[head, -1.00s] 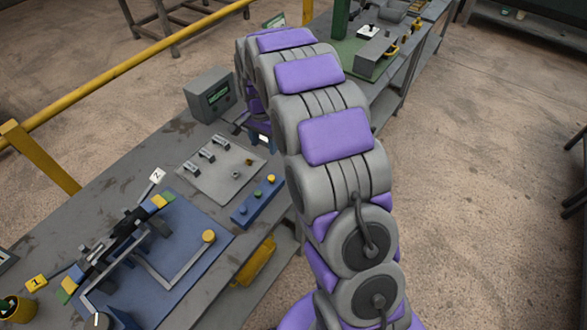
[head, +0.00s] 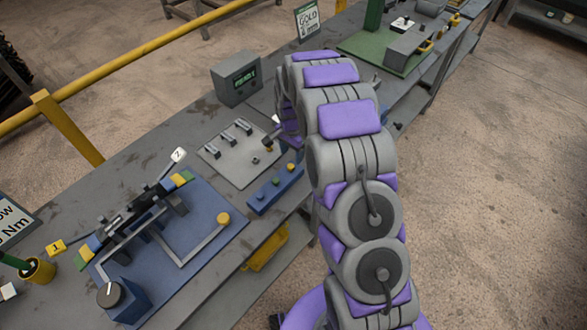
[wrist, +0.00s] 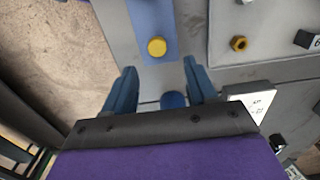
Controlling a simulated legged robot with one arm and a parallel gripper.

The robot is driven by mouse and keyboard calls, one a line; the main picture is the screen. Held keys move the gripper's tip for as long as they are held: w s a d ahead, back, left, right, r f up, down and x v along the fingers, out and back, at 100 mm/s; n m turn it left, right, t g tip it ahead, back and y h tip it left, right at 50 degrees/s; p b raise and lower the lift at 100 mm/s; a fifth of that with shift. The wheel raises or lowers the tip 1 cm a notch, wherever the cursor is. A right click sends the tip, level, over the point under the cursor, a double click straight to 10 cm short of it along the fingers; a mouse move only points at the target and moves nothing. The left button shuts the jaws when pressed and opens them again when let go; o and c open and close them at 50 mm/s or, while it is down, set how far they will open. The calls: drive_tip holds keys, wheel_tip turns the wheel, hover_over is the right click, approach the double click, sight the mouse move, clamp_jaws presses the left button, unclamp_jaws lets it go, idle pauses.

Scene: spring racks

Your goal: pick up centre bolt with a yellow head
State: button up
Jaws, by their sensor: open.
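A round yellow head (wrist: 156,46) shows on a blue strip in the wrist view, just beyond my fingertips and roughly between their lines. My gripper (wrist: 160,66) has its two blue fingers apart, with nothing held. A round blue piece (wrist: 173,98) shows between the finger bases; I cannot tell what it is. In the head view the blue block (head: 251,206) carries a blue head (head: 261,196) and yellowish heads, the clearest yellow head (head: 290,167) at its far end. My arm partly hides the gripper there.
A grey plate (head: 232,165) with several small metal parts lies beside the blue block. A brass nut (wrist: 238,43) is on it in the wrist view. A blue fixture (head: 205,198) with a yellow knob (head: 223,219) is at left. A grey display box (head: 236,84) stands behind.

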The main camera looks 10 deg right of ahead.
sight(291, 166)
drive_tip(key=shift+a+f, duration=0.2)
drive_tip(key=shift+a, duration=0.05)
drive_tip(key=f, duration=0.5)
drive_tip(key=shift+s+a+b, duration=0.2)
drive_tip(key=shift+s+b, duration=0.15)
drive_tip(key=shift+b, duration=0.05)
drive_tip(key=shift+d, duration=0.5)
drive_tip(key=shift+c, duration=0.3)
drive_tip(key=shift+a, duration=0.65)
drive_tip(key=c, duration=0.7)
drive_tip(key=shift+d, duration=0.1)
drive_tip(key=shift+c, duration=1)
drive_tip(key=shift+d, duration=0.25)
